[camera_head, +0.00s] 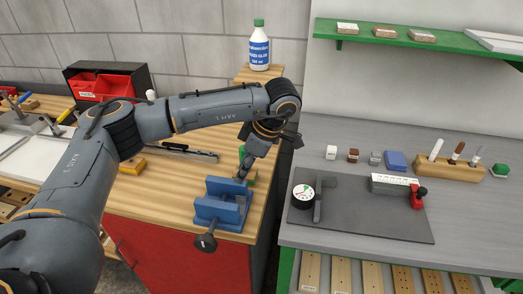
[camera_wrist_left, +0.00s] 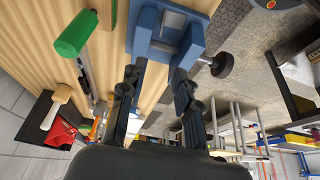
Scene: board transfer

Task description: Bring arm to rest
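My left arm (camera_head: 75,185) comes in from the left and reaches across the wooden bench top. My left gripper (camera_head: 243,172) points down at the back of a blue vise (camera_head: 222,207) near the bench's right edge. In the left wrist view, the two dark fingers of the gripper (camera_wrist_left: 157,76) stand apart with nothing visible between them. The vise (camera_wrist_left: 165,35) lies just beyond the fingertips there; I cannot tell whether they touch it. My right gripper is not in view.
A green-handled tool (camera_wrist_left: 76,33) lies beside the vise. A glue bottle (camera_head: 259,46) stands behind my arm, and red bins (camera_head: 105,86) stand at the back left. On the grey bench at right are a dark plate (camera_head: 365,222) with a gauge and a wooden pen block (camera_head: 448,168).

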